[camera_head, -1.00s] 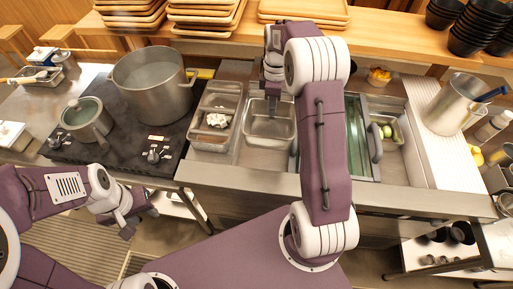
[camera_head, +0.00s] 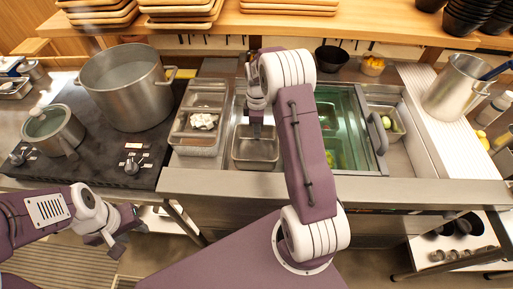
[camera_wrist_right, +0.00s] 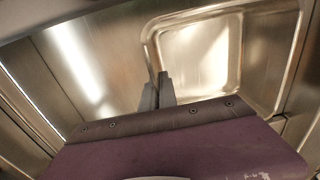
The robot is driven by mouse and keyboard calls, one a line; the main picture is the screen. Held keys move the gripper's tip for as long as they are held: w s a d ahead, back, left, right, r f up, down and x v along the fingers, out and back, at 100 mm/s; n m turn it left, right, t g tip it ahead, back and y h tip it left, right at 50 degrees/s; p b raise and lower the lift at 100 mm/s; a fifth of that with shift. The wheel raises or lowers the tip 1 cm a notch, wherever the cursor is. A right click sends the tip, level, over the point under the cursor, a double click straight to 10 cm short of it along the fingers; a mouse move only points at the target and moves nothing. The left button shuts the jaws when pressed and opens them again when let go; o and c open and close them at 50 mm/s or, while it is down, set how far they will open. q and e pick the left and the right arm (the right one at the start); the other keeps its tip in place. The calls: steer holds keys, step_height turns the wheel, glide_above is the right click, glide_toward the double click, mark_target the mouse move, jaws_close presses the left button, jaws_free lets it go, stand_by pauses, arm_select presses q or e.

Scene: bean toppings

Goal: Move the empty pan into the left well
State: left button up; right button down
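The empty pan (camera_head: 256,156) is a small steel pan at the front of the left steel well, right of the food tray. Its inside shows bare in the right wrist view (camera_wrist_right: 200,55). My right gripper (camera_head: 256,131) reaches down at the pan's far rim. In the wrist view its two fingers (camera_wrist_right: 157,91) are close together at the rim and look shut on it. I cannot tell whether the pan rests on the well floor. My left gripper (camera_head: 128,237) is open and empty, low in front of the stove.
A long steel tray (camera_head: 197,145) with white food stands left of the pan. A glass-covered well (camera_head: 350,120) lies to the right, partly behind my arm. A large pot (camera_head: 125,95) and a small lidded pot (camera_head: 52,132) stand on the stove. Wooden trays (camera_head: 180,12) line the back shelf.

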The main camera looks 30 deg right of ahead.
steer(key=shift+w+f, duration=0.1)
steer(key=shift+f, duration=2.55)
steer(key=c, duration=1.7)
jaws_free()
steer(key=shift+f, duration=0.1)
steer(key=r, duration=1.2)
steer(key=shift+w+d+r, duration=0.15)
steer(key=shift+w+r, duration=0.05)
